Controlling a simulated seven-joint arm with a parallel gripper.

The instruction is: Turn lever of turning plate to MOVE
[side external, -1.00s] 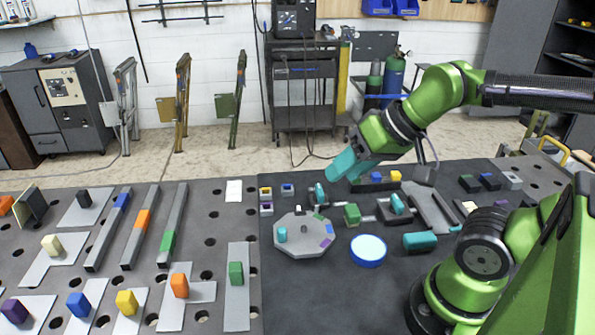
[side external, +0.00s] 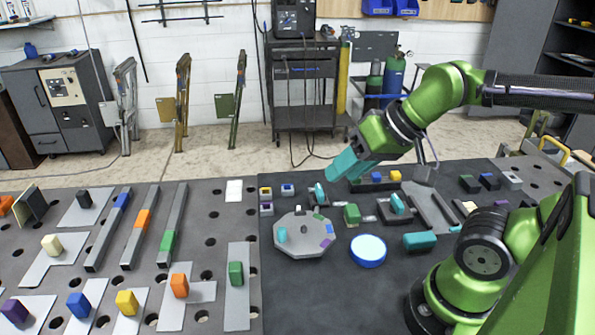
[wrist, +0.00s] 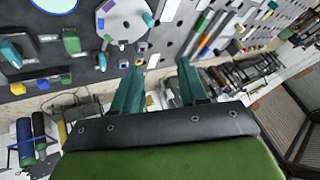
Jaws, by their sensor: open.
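The turning plate looks to be the grey octagonal plate (side external: 304,245) on the dark table, with a teal peg (side external: 281,235) at its left, a small grey knob at its centre and coloured patches, one purple, near its rim. Which part is the lever is unclear, and no MOVE label can be read. In the wrist view the plate (wrist: 121,16) is at the top, partly cut off. My gripper (side external: 342,174) is open, with teal fingers, above and behind the plate in the side view. The fingers (wrist: 157,72) are apart and empty in the wrist view.
A teal block (side external: 420,241) lies farther right. Several coloured blocks on grey tracks and plates fill the left table.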

